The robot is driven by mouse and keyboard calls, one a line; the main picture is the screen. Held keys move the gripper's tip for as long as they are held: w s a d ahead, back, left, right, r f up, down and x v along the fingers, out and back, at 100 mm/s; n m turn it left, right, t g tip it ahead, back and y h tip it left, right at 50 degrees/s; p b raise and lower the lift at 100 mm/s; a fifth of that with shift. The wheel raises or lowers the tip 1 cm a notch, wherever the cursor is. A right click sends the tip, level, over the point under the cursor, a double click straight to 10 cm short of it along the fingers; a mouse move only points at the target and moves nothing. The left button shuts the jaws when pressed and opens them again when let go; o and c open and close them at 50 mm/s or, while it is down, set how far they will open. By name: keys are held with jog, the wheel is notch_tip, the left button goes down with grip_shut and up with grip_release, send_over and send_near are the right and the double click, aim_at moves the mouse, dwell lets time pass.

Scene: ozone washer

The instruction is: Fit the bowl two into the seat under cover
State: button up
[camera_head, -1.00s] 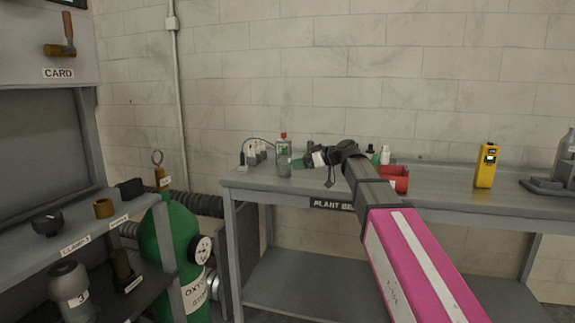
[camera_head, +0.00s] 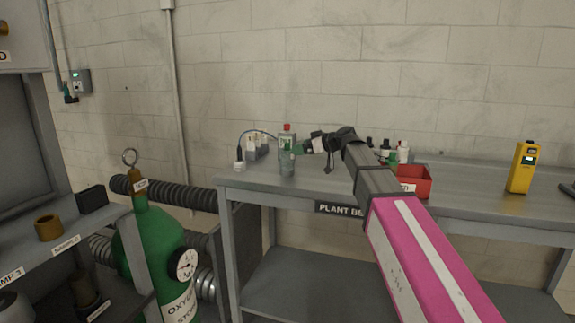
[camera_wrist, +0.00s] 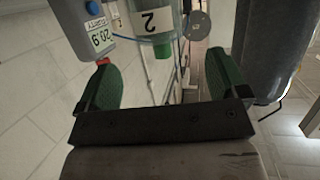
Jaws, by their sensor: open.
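Bowl two (camera_wrist: 160,22) is a clear vessel with a white label marked 2 and a green end, seen upside down in the wrist view. In the head view, a clear vessel (camera_head: 287,163), apparently the same one, stands near the left end of the plant bench (camera_head: 240,184). My gripper (camera_wrist: 160,75) has green fingers spread apart with nothing between them. The bowl is ahead of the gap, beyond the fingertips. In the head view my gripper (camera_head: 297,148) is just right of the vessel, at its upper part. I cannot make out the seat or its cover.
A grey meter (camera_wrist: 92,25) with a blue button is beside the bowl. Small bottles (camera_head: 388,152), a red bin (camera_head: 414,181) and a yellow device (camera_head: 523,168) stand along the bench. A green oxygen cylinder (camera_head: 150,235) and a shelf (camera_head: 70,232) are at left.

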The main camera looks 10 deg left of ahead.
aim_at(290, 149)
jog(key=x, duration=0.6)
jog(key=shift+w+a+f, duration=0.1)
jog(key=shift+a+f, duration=0.05)
jog(key=shift+a, duration=0.2)
jog(key=c, duration=1.4)
jog(key=shift+c, duration=0.6)
